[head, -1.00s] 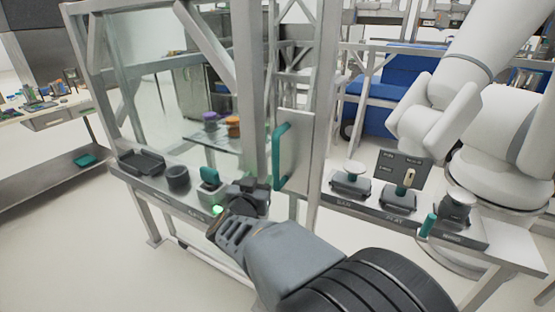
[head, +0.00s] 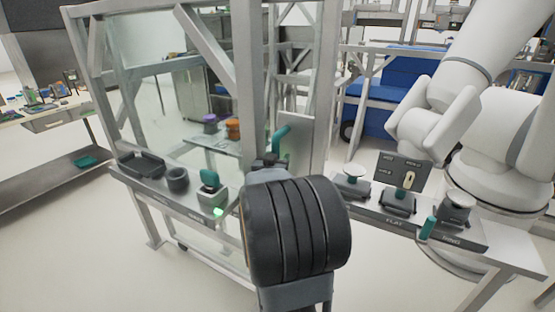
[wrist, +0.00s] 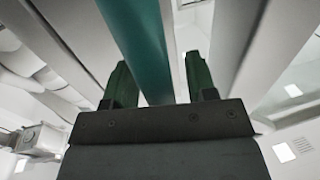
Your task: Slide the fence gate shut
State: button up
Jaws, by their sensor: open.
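The fence gate carries a teal vertical handle (head: 281,135) on a grey plate (head: 299,139) beside an upright metal post. In the head view only the handle's upper part shows; my arm hides the lower part. My gripper (head: 267,161) is at the handle's lower visible end, mostly hidden behind my own wrist. In the wrist view the teal handle (wrist: 142,45) runs between the two green-tipped fingers of my gripper (wrist: 160,82). The fingers are open, with a gap visible on the handle's right side. I cannot tell whether the left finger touches it.
A ledge left of the post holds a black tray (head: 142,163), a dark cup (head: 177,179) and a teal-topped button box (head: 211,192). A right ledge holds several fixtures and a small sign (head: 402,171). A white robot arm (head: 450,100) stands behind it.

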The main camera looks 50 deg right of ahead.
jog(key=shift+d, duration=0.1)
grip_shut()
dwell(0.5)
